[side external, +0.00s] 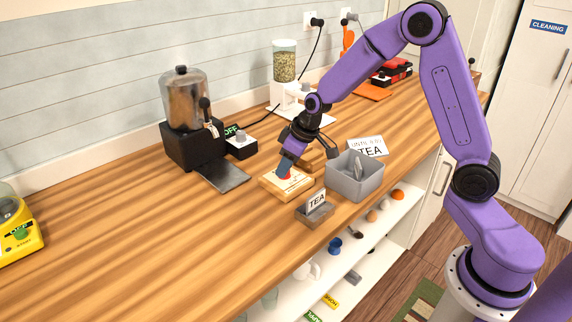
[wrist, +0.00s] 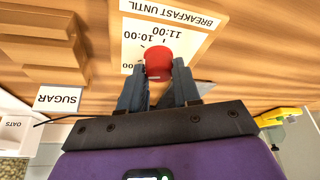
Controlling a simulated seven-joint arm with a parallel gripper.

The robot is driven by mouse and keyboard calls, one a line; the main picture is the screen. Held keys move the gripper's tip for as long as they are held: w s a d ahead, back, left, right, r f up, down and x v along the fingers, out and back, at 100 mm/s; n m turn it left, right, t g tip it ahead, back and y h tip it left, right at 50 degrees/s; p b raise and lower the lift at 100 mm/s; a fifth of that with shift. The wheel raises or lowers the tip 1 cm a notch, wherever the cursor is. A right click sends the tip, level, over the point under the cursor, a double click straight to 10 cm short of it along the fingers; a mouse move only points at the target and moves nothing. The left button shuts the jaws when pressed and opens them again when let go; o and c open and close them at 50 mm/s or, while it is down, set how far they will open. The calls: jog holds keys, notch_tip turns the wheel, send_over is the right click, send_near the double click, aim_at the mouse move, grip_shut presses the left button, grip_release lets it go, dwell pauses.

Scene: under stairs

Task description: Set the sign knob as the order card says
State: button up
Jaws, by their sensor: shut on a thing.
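The sign is a wooden board (side external: 272,187) lying on the counter, with a red knob (side external: 284,175) on it. In the wrist view its white face (wrist: 128,38) appears upside down and reads "BREAKFAST UNTIL", with 11:00 and 10:00 marks. The rest of the dial is hidden by my fingers. My gripper (side external: 287,167) reaches down and is shut on the red knob (wrist: 158,62), one finger on each side.
A grey bin (side external: 342,181) stands close right of the sign. A small grey holder with a "TEA" label (side external: 317,200) stands in front. A metal urn (side external: 184,98) is behind left, a grain dispenser (side external: 285,62) behind. The counter's left is largely clear.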

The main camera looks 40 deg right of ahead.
jog(key=n+y, duration=0.1)
jog(key=n, duration=0.2)
jog(key=shift+w+d+g, duration=0.1)
jog(key=shift+d+g, duration=0.05)
jog(key=shift+g, duration=0.25)
jog(key=n+g+y, duration=0.1)
jog(key=n, duration=0.4)
jog(key=shift+w, duration=0.1)
jog(key=n+g, duration=0.1)
jog(key=n, duration=0.2)
jog(key=shift+g+y, duration=0.3)
jog(key=shift+g, duration=0.1)
jog(key=shift+w+n+g, duration=0.1)
jog(key=shift+n+g, duration=0.6)
jog(key=shift+n, duration=1.5)
jog(key=o, duration=1.1)
jog(key=shift+c, duration=0.2)
